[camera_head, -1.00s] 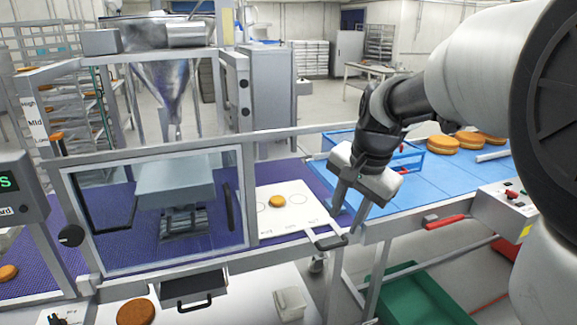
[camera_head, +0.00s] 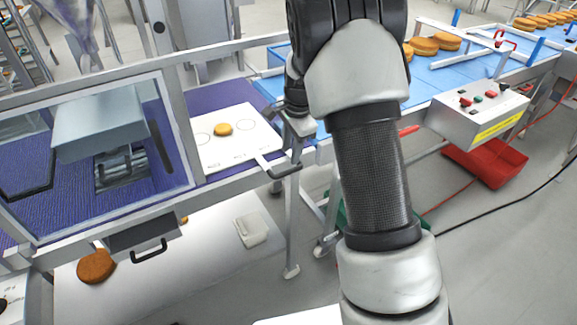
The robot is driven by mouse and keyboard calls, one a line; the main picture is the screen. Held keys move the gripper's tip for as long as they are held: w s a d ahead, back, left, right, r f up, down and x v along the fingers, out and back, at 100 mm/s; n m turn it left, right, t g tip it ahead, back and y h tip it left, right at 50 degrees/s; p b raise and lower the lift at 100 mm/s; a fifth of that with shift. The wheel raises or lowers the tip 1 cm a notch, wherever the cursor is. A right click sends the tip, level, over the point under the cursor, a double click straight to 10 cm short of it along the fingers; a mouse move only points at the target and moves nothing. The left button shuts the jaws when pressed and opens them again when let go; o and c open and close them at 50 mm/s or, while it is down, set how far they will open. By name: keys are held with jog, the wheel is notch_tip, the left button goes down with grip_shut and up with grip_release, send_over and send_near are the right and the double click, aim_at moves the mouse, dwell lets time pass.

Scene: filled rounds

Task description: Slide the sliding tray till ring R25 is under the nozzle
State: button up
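The sliding tray (camera_head: 240,116) is a white plate with a row of thin printed rings, lying to the right of the clear guard. The ring labels are too small to read. The tray's dark handle (camera_head: 285,172) sticks out at its front right. My gripper (camera_head: 284,131) is at the tray's right edge, just above and behind the handle, with its fingers apart and nothing seen between them. Contact with the handle cannot be told. The steel hopper (camera_head: 72,22) shows at top left; its nozzle is not clearly visible.
The clear guard with its metal frame (camera_head: 180,125) stands left of the tray. A blue belt (camera_head: 440,75) with cakes runs to the right. A control box (camera_head: 480,112) is at right. A lower white shelf (camera_head: 200,265) holds another cake (camera_head: 96,266).

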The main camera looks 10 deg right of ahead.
aim_at(288, 170)
jog(key=f, duration=0.2)
jog(key=w+f, duration=0.1)
jog(key=f, duration=0.5)
jog(key=shift+w+a, duration=0.2)
jog(key=shift+w, duration=0.05)
jog(key=shift+c, duration=0.2)
grip_shut()
